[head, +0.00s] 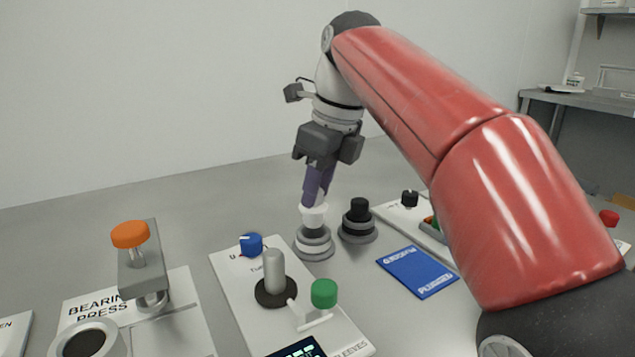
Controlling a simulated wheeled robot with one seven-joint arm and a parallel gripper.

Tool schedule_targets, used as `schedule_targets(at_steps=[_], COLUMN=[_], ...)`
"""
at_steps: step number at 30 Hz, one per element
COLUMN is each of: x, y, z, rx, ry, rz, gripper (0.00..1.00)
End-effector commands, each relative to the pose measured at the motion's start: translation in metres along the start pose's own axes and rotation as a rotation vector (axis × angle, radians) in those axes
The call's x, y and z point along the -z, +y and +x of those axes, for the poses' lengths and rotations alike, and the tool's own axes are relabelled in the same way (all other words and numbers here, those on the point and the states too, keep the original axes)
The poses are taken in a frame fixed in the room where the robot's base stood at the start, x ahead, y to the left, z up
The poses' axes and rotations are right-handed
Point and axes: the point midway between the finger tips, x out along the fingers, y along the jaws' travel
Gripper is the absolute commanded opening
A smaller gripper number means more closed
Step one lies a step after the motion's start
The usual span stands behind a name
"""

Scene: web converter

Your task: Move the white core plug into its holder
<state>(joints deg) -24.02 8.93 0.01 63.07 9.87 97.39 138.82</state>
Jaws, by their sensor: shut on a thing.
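The white core plug (312,215) is at the tip of my gripper (314,203), whose purple fingers are shut on it. My gripper points down, slightly tilted, near the middle of the table. Directly below the plug is a round grey stepped base with a white ring (314,243). The plug looks right at the top of this base; I cannot tell whether it touches it or is seated. To the right stands a similar grey base with a black plug (358,210) in it. Which base is the white plug's holder is not labelled in view.
A blue booklet (417,271) lies right of the bases. An orange-knobbed press (140,260) stands left. My red arm covers the right side.

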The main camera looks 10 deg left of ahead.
Motion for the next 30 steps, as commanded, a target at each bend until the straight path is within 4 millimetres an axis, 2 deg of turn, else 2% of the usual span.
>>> schedule_targets(at_steps=[14,30], x=[0.0,0.003], y=[0.0,0.0], z=[0.001,0.011], rx=[0.0,0.0], ry=[0.0,0.0], rz=[0.0,0.0], gripper=[0.0,0.0])
